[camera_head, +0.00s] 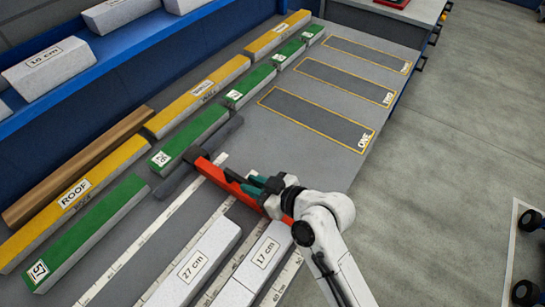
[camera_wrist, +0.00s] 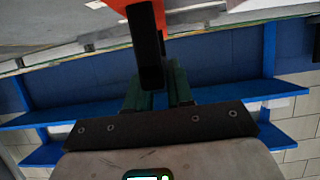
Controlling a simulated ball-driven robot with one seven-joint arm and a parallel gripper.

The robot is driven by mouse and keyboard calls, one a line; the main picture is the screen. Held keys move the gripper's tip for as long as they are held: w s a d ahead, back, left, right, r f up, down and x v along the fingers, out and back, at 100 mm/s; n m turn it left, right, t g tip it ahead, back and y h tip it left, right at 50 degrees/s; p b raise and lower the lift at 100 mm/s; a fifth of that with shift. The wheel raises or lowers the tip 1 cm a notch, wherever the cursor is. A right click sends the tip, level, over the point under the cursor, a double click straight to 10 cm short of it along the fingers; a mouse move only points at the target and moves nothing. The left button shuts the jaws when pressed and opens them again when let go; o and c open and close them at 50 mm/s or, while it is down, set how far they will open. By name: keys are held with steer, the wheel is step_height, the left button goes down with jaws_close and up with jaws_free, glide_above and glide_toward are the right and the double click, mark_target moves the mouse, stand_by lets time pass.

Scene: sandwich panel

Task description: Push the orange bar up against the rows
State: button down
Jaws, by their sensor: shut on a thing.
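The orange bar (camera_head: 226,175) lies slantwise on the panel table in the head view, its far end by a dark grey crosspiece (camera_head: 177,181) alongside the green row. It also shows at the top of the wrist view (camera_wrist: 128,4). My gripper (camera_head: 259,186) is shut at the bar's near part, with a dark upright grip (camera_wrist: 150,50) between its fingers (camera_wrist: 157,92). The green row (camera_head: 108,213) and the yellow row (camera_head: 127,160) run side by side along the back. The crosspiece is close to the green blocks; I cannot tell whether it touches.
White blocks marked 27 cm (camera_head: 193,262) and 17 cm (camera_head: 262,258) lie on ruler strips in front. A brown wooden bar (camera_head: 75,170) lies behind the yellow row. A blue shelf (camera_head: 120,65) edges the back. Yellow-outlined spaces (camera_head: 318,118) on the right are empty.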

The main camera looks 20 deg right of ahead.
steer(key=s+a+p, duration=0.1)
steer(key=s+a, duration=0.3)
steer(key=a, duration=0.2)
steer(key=shift+s+p, duration=0.3)
steer(key=shift+p, duration=0.05)
steer(key=shift+a+f, duration=0.1)
steer(key=shift+a, duration=0.05)
steer(key=c, duration=1.1)
jaws_free()
steer(key=shift+s+a, duration=0.1)
steer(key=b+v, duration=0.1)
steer(key=v, duration=0.9)
steer(key=shift+s+d+r+b, duration=0.25)
steer(key=shift+b, duration=0.1)
